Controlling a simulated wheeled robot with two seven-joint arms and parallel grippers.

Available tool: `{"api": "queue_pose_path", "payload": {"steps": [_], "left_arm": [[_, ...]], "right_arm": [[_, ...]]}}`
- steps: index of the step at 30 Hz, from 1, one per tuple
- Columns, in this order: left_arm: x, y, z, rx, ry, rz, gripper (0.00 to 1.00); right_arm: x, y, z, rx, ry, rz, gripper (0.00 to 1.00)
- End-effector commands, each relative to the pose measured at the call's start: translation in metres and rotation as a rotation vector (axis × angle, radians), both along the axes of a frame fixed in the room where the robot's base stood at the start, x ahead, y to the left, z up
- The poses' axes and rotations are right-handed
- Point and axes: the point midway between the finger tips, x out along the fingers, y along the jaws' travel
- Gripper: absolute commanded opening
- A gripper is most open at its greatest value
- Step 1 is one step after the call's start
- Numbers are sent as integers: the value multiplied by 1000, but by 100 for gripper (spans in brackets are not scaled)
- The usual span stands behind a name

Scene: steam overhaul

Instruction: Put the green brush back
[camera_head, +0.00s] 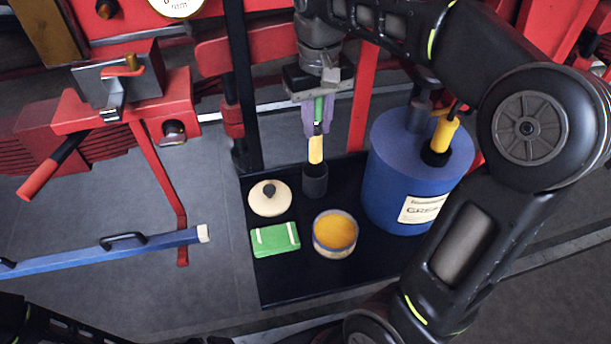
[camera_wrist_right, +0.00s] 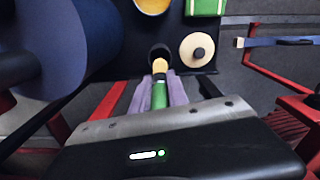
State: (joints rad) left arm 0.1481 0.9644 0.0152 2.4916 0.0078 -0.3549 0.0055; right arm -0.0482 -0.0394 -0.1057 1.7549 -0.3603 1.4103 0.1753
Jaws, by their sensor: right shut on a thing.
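The green brush (camera_head: 318,108) is upright in my right gripper (camera_head: 317,118), which is shut on its green handle. Its yellow part (camera_head: 316,150) points down, with its lower end at the mouth of a dark cup (camera_head: 315,185). I cannot tell how deep it reaches into the cup. In the right wrist view the green handle (camera_wrist_right: 159,95) lies between the pale purple fingers (camera_wrist_right: 160,92). There the yellow part (camera_wrist_right: 159,66) meets the dark cup's opening (camera_wrist_right: 158,52). My left gripper is not in view.
The cup stands on a black tray (camera_head: 285,285) with a cream lid (camera_head: 269,204), a green box (camera_head: 275,240) and an open tin of orange-yellow stuff (camera_head: 335,230). A blue grease drum (camera_head: 400,165) stands close on the right. Red machinery (camera_head: 240,55) is behind.

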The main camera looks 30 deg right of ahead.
Motion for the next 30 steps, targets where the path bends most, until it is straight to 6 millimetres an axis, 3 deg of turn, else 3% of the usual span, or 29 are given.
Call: {"api": "queue_pose_path", "payload": {"steps": [10, 14, 21, 30], "left_arm": [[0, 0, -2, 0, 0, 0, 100], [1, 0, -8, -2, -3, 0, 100], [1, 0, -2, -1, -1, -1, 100], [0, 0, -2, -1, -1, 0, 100]], "right_arm": [[0, 0, -7, 1, 2, 0, 0], [-1, 0, -28, 2, 4, 0, 0], [0, 0, -60, 1, 2, 0, 0], [0, 0, -63, 1, 0, 0, 0]]}}
